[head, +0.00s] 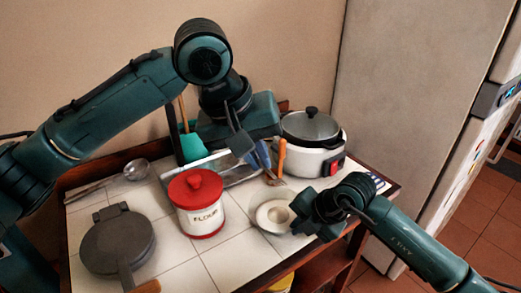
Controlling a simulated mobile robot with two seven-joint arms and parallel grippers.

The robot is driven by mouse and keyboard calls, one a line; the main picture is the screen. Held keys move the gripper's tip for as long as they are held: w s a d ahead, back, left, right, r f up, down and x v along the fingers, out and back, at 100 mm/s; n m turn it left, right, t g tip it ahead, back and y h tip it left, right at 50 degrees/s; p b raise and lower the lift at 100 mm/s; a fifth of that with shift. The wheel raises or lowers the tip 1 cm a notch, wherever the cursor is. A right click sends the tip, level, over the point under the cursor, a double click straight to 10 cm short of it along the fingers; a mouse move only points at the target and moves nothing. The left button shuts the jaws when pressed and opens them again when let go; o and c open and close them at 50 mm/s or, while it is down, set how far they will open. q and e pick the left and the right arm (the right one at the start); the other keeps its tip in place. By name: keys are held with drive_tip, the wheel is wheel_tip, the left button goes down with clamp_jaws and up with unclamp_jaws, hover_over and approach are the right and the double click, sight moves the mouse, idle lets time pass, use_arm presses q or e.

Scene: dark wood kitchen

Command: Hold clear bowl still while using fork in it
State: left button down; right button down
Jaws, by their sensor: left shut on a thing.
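A small pale round dish (266,226) with a round hollow centre sits near the table's right front; I cannot tell if it is the clear bowl. My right gripper (300,212) is at its right edge; its dark jaws overlap the dish in the picture, and I cannot tell if they touch it or are open. My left gripper (243,143) is higher, pointing down over the back of the table behind the flour canister. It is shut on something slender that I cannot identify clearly. A blue utensil part (263,154) shows beside its fingers. I cannot make out a fork.
A red-lidded flour canister (200,218) stands mid-table. A grey tray (242,175), a round dark pan (118,243) and a ladle (137,170) also lie there. Front-middle tiles are clear.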

use_arm(q)
wheel_tip(320, 180, down, 9)
drive_tip(key=shift+f, duration=0.15)
idle(0.7)
drive_tip(key=shift+w, duration=0.1)
idle(0.3)
